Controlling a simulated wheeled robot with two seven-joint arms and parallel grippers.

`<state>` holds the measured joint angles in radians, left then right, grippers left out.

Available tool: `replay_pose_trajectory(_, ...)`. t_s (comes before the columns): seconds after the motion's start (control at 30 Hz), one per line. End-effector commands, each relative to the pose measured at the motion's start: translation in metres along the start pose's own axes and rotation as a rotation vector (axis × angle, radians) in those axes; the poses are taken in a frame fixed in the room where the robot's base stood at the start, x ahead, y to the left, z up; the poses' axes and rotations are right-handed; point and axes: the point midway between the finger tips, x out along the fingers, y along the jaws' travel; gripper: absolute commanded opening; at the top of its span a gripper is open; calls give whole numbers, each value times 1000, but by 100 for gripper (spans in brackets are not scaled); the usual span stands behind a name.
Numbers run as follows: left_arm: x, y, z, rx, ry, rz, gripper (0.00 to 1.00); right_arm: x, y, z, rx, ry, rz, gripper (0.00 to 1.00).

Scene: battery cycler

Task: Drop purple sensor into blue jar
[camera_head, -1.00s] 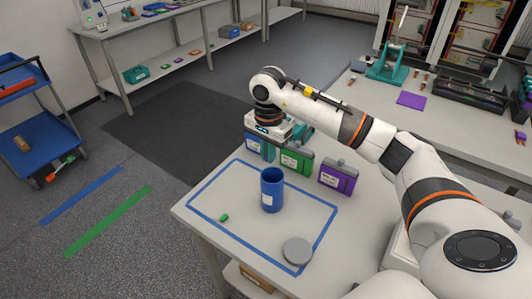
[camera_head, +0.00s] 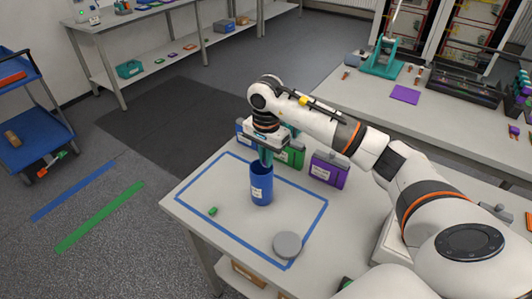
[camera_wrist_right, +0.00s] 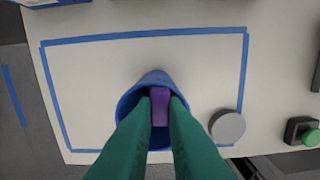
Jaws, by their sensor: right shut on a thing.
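The blue jar (camera_head: 261,188) stands upright and uncapped inside the blue tape outline on the table. Its rim also shows in the right wrist view (camera_wrist_right: 125,106). My right gripper (camera_head: 266,158) points down at the jar's mouth. In the right wrist view its green fingers are shut on the purple sensor (camera_wrist_right: 159,110), which lies across the jar's opening in the picture. I cannot tell whether the sensor is just above or just inside the rim. The sensor is hidden in the head view. My left gripper is not in view.
A round grey lid (camera_head: 288,245) lies in the front right of the outline. A small green piece (camera_head: 213,211) lies left of the jar. Behind stand a green box (camera_head: 291,156) and a purple box (camera_head: 328,170). The outline's left part is mostly free.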

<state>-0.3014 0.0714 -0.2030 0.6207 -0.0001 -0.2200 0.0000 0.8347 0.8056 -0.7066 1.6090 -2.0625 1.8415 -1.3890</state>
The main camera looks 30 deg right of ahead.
Motion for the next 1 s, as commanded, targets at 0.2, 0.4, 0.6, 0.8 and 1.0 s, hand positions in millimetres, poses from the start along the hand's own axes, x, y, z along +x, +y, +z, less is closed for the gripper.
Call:
replay_pose_trajectory(0.2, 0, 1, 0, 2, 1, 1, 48, -1, 0, 0, 0, 0, 1, 16)
replay_pose_trajectory(0.4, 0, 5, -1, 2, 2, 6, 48, -1, 0, 0, 0, 0, 1, 37)
replay_pose_trajectory(0.6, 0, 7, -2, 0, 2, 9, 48, -1, 0, 0, 1, -1, 1, 37)
replay_pose_trajectory(0.8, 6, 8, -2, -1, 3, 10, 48, -19, 1, 1, 1, -3, 6, 37)
replay_pose_trajectory(1.0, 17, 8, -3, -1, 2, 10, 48, -62, 1, 1, 1, -3, 7, 37)
